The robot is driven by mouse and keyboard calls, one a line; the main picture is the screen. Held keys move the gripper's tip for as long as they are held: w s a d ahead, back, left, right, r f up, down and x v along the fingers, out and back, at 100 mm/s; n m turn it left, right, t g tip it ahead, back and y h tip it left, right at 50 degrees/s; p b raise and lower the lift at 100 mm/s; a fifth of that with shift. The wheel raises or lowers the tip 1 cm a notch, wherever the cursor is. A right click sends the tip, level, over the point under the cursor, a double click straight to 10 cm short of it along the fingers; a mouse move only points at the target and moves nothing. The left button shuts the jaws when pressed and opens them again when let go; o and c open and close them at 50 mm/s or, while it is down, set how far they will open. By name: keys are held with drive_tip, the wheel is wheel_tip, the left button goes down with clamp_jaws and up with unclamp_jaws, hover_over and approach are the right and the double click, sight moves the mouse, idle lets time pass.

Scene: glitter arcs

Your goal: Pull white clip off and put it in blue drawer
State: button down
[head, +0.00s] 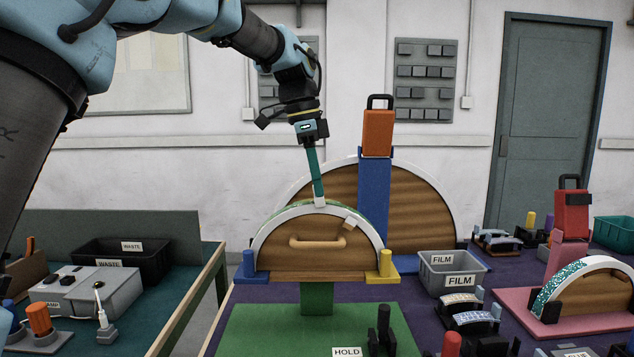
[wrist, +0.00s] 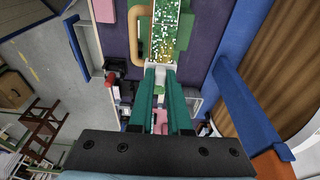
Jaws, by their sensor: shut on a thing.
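A wooden half-round form (head: 300,243) with a white curved rim stands on a green post. A green glittery strip (head: 283,215) lies along the top of its rim and also shows in the wrist view (wrist: 165,30). My gripper (head: 319,198) points down at the top of the rim, its teal fingers shut on a small white clip (head: 320,204). In the wrist view the clip (wrist: 161,73) sits between the fingertips at the end of the strip. A second pale clip (head: 351,222) is on the rim to the right. I cannot make out a blue drawer.
A larger wooden arch with a blue post (head: 375,190) and orange block (head: 378,133) stands close behind. A grey FILM bin (head: 452,272) is at right, beside a pink-based arch (head: 592,290). Small fixtures crowd the front right.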

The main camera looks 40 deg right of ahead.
drive_tip(key=shift+r+p, duration=1.8)
drive_tip(key=shift+r, duration=0.2)
